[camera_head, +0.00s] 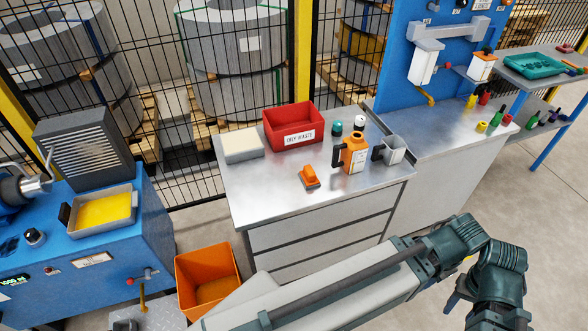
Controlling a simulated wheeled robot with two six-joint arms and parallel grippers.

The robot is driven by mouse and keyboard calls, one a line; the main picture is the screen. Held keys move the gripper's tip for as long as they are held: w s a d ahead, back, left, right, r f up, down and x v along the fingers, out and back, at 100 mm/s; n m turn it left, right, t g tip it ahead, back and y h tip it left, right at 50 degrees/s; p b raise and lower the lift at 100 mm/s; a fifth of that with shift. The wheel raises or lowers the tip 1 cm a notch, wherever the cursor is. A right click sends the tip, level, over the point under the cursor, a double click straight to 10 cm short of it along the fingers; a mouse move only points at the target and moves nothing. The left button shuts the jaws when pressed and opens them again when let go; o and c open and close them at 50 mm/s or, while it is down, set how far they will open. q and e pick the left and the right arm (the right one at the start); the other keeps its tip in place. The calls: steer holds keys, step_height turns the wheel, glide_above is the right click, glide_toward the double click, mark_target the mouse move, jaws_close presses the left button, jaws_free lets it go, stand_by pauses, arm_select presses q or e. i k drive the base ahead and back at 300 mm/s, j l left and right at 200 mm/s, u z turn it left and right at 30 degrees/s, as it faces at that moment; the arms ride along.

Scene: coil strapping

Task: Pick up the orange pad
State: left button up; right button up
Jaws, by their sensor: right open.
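The orange pad (310,178), a small orange block with a raised grip and a grey underside, lies on the metal top of the grey drawer cabinet (270,200), near its front middle. My right gripper (492,316) is low at the bottom right, well away from the pad and in front of the cabinet. It is open, and its fingers are largely hidden by the wrist and cut off by the frame edge. Nothing is seen held in it. My left gripper is out of view.
Behind the pad stand a red bin (292,127) and a pale block in a tray (242,146). An orange jug (354,153) and a grey jug (393,150) stand to its right. An orange bin (208,280) is on the floor. Bare metal surrounds the pad's front.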

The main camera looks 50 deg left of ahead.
mark_target(309, 178)
steer(key=i+u, duration=0.25)
steer(key=u, duration=0.2)
steer(key=i+l+u, duration=0.15)
steer(key=u, duration=0.25)
steer(key=i+l+u, duration=0.25)
steer(key=u, duration=0.2)
steer(key=i+l+u, duration=0.25)
steer(key=u, duration=0.15)
